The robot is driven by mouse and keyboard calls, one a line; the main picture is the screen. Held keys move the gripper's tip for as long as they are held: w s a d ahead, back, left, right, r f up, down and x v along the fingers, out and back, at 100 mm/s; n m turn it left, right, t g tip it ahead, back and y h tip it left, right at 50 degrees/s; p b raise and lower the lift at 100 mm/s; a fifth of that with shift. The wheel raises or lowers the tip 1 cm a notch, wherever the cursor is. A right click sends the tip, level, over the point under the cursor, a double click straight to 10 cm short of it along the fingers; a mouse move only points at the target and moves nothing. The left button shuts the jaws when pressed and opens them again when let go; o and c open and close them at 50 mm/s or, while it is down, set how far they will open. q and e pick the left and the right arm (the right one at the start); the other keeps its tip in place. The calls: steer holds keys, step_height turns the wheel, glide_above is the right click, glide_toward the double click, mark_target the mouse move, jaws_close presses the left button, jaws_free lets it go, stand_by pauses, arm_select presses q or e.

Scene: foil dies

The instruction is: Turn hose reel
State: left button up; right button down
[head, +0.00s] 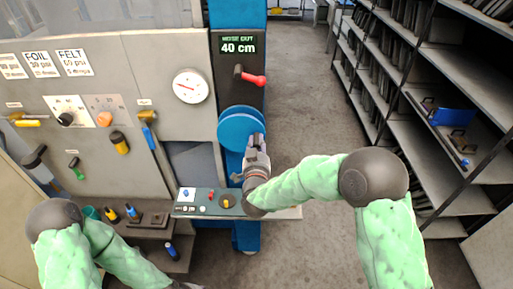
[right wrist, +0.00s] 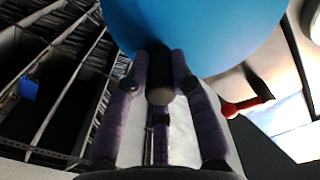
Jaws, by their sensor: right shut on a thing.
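The hose reel is a blue disc (head: 240,124) on a blue upright post, below a dark panel with a display reading "HOSE OUT 40 cm". In the right wrist view the blue disc (right wrist: 205,32) fills the top. My right gripper (head: 257,142) is at the reel's lower right edge. In the right wrist view its purple fingers are shut around a dark round handle (right wrist: 160,88) on the disc's face. The handle is mostly hidden in the head view. My left arm runs out of the bottom of the head view, and its fingers do not show.
A red-tipped lever (head: 252,78) sticks out above the reel. A narrow shelf (head: 288,212) with small knobs lies below it. A grey panel with a gauge (head: 190,86) stands at left. Dark shelving (head: 440,70) lines the right, with open floor between.

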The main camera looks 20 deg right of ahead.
steer(key=shift+a+f+m+b, duration=0.1)
steer(key=shift+f+m+b, duration=0.55)
steer(key=shift+m+b, duration=1.05)
steer(key=shift+a+f+m+b, duration=0.1)
steer(key=shift+f+m+b, duration=0.55)
steer(key=shift+b, duration=1.9)
steer(key=shift+r, duration=0.1)
steer(key=c, duration=1.1)
jaws_free()
steer(key=v, duration=1.2)
